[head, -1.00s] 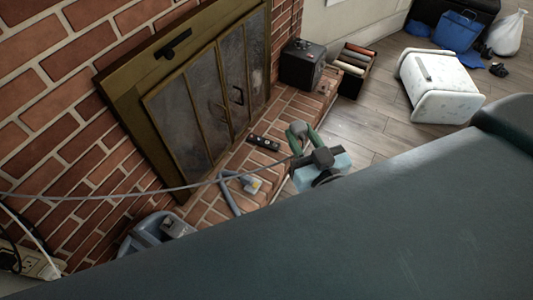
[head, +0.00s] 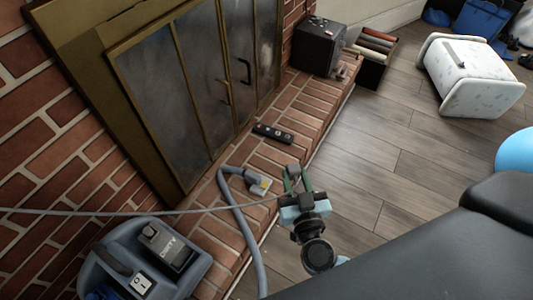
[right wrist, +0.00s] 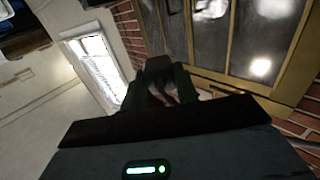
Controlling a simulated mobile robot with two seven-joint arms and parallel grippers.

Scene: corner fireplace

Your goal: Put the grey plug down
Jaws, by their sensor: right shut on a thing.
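My right gripper (head: 298,180) has green fingers and is above the edge of the brick hearth, in the middle of the head view. It is shut on the grey plug, which is mostly hidden between the fingers in the head view. In the right wrist view a dark, blurred thing that I take for the plug (right wrist: 160,72) sits between the fingertips (right wrist: 158,85). A thin grey cord (head: 140,212) runs from the left edge of the head view to the gripper. My left gripper is not in view.
On the brick hearth (head: 300,108) lie a black power strip (head: 273,133) and a grey hose with a nozzle (head: 258,184). A blue-grey carpet cleaner (head: 140,262) stands lower left. A black box (head: 320,47) stands at the far end.

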